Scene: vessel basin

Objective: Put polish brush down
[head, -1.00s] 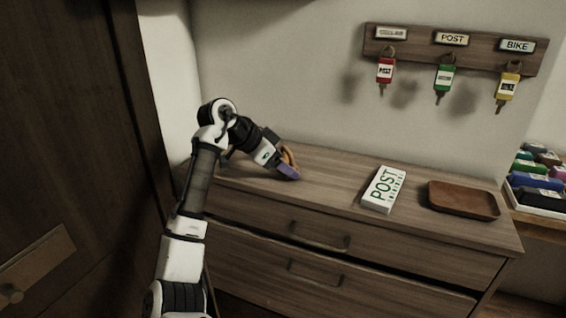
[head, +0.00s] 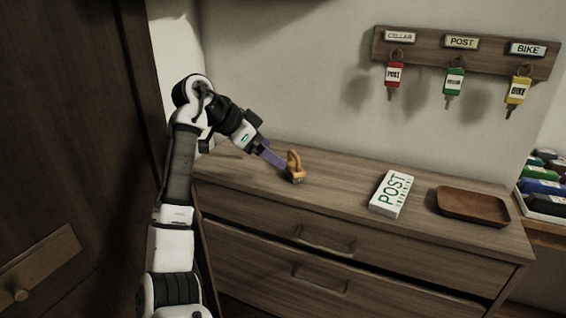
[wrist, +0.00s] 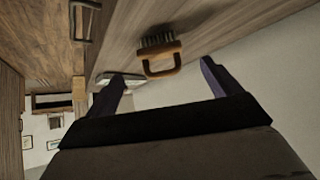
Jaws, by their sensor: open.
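The polish brush (head: 295,166) has an orange-tan wooden handle and dark bristles. It stands on top of the wooden dresser (head: 340,183), towards its left part, bristles against the surface. In the wrist view the brush (wrist: 160,56) lies ahead of and between the two purple fingers, apart from them. My gripper (head: 272,158) is open and empty, just left of the brush in the head view. It also shows in the wrist view (wrist: 165,75) with its fingers spread wide.
A white POST box (head: 391,194) and a brown tray (head: 474,205) stand on the dresser to the right. Keys hang from a wall rack (head: 462,48) above. A dark wooden door (head: 60,150) is close on the left. Dresser top between brush and box is clear.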

